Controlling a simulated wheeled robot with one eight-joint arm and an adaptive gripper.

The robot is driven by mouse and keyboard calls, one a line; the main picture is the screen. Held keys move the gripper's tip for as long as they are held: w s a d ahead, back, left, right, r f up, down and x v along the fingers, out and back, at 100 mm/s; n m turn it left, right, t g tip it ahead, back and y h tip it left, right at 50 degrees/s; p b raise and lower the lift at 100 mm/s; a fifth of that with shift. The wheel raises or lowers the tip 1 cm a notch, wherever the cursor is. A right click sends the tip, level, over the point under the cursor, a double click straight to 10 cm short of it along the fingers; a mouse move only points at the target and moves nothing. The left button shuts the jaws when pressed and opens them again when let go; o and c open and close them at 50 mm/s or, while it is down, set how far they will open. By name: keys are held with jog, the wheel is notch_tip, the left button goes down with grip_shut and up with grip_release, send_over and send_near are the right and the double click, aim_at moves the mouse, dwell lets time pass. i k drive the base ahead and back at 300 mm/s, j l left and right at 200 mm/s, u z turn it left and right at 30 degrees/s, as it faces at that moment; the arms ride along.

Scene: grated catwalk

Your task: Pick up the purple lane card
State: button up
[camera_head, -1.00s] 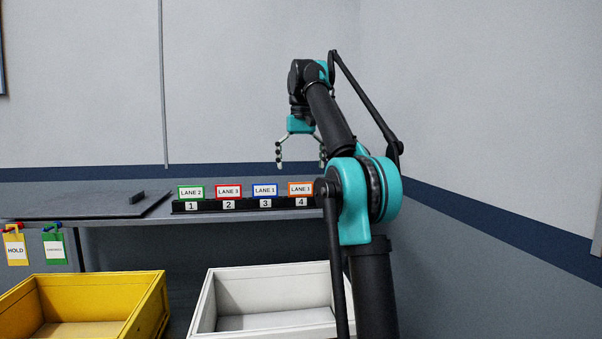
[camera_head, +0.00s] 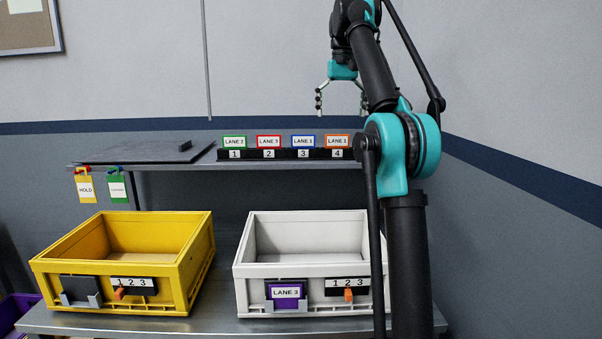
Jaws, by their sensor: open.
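The purple lane card (camera_head: 286,292), with a white label reading LANE 3, stands in a holder on the front of the white crate (camera_head: 245,258). The crate is on the lower shelf. My gripper (camera_head: 341,103) is open and empty, pointing down above the upper shelf, well above and behind the card. Part of my arm hides the right end of the white crate.
A yellow crate (camera_head: 193,275) with an empty-looking front holder stands to the left. A black rack (camera_head: 222,154) on the upper shelf (camera_head: 185,164) holds green, red, blue and orange cards. HOLD (camera_head: 85,187) and green tags (camera_head: 118,188) hang below its edge.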

aim_at(284, 296)
jog(key=k, duration=0.85)
